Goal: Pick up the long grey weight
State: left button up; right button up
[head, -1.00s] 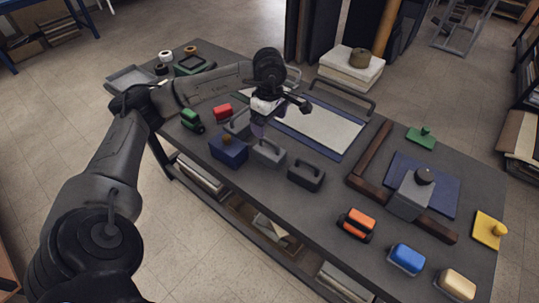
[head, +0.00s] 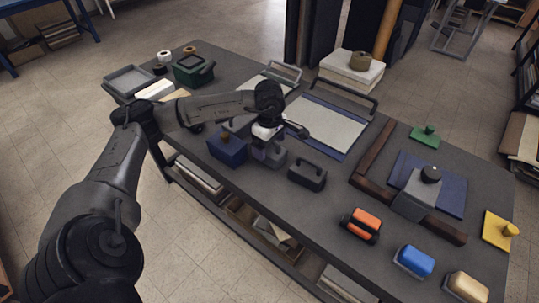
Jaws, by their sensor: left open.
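A grey weight with a handle (head: 278,158) sits on the dark table near its front edge, partly hidden behind my left gripper. My left gripper (head: 262,142) is open and points down, over or just in front of this weight. I cannot tell whether the fingers touch it. Another grey handled piece (head: 236,124) stands farther back, mostly hidden by my arm. A dark, near-black handled weight (head: 307,175) stands to the right of the gripper. My right gripper is out of view.
A navy box with a brown knob (head: 227,149) stands close left of the gripper. A framed pale panel (head: 328,125) lies behind. A grey block with a black knob (head: 415,195), a wooden square (head: 372,152) and coloured handled blocks fill the right side.

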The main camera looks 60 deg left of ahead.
pick_arm(q)
jog(key=shift+f, duration=0.2)
grip_shut()
jog(key=shift+r, duration=0.2)
dwell(0.8)
